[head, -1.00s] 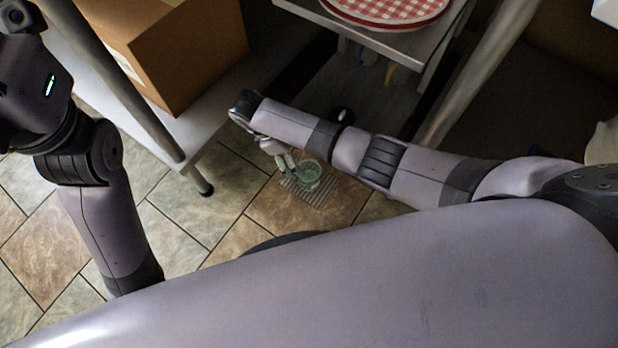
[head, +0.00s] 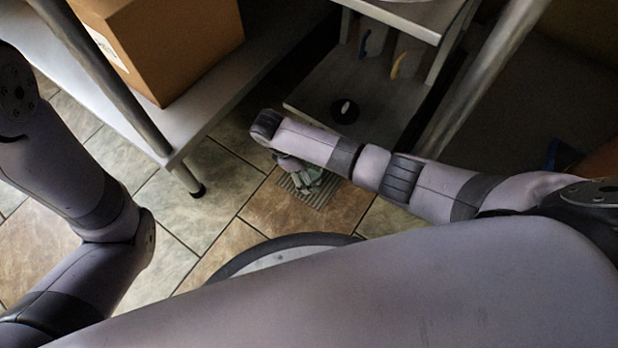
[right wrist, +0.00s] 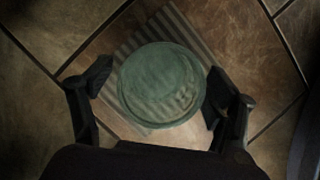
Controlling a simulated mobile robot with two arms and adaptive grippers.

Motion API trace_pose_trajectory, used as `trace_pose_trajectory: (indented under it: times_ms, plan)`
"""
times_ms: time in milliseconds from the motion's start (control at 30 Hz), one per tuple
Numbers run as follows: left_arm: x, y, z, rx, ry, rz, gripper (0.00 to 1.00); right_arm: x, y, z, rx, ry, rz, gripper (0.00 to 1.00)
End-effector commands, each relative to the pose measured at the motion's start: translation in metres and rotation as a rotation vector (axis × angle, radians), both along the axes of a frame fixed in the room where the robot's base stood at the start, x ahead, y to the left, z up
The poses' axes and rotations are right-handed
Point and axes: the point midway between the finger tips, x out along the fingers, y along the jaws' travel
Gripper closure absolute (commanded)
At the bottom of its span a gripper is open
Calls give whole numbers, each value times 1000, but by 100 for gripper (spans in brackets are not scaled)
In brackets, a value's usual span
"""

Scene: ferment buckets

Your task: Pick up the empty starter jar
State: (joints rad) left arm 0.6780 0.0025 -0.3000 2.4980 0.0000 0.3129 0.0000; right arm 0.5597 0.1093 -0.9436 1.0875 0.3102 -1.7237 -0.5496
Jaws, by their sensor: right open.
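The starter jar (right wrist: 160,85) is a round, greenish glass jar seen from above in the right wrist view. It stands on a ribbed mat (right wrist: 125,52) on the tiled floor. My right gripper (right wrist: 157,88) is open, with one finger on each side of the jar; a small gap shows at the left finger, and I cannot tell whether the right finger touches. In the head view my right gripper (head: 306,176) is low over the mat and covers much of the jar. My left gripper is out of the head view; only its arm shows at the left.
A cardboard box (head: 165,45) sits on a metal table (head: 215,105) at the upper left, with a leg (head: 187,180) down to the floor. A grey shelf unit (head: 385,95) holding a small black round object (head: 344,110) stands behind my right arm. Floor tiles (head: 150,210) left of the mat are clear.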

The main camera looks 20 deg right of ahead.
Motion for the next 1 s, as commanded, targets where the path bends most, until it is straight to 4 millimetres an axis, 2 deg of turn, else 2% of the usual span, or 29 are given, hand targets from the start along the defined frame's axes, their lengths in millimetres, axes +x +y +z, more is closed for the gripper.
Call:
trace_pose_trajectory:
  times_ms: [33,133,500,1000]
  plan:
    - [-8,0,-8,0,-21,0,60,-2,-1,-13,0,0,0,20]
    - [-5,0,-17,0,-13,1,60,-3,-7,-22,-2,0,-1,20]
    - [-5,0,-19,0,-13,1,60,-4,-9,-25,0,0,0,20]
    - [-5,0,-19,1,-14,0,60,-3,-9,-25,0,0,-1,52]
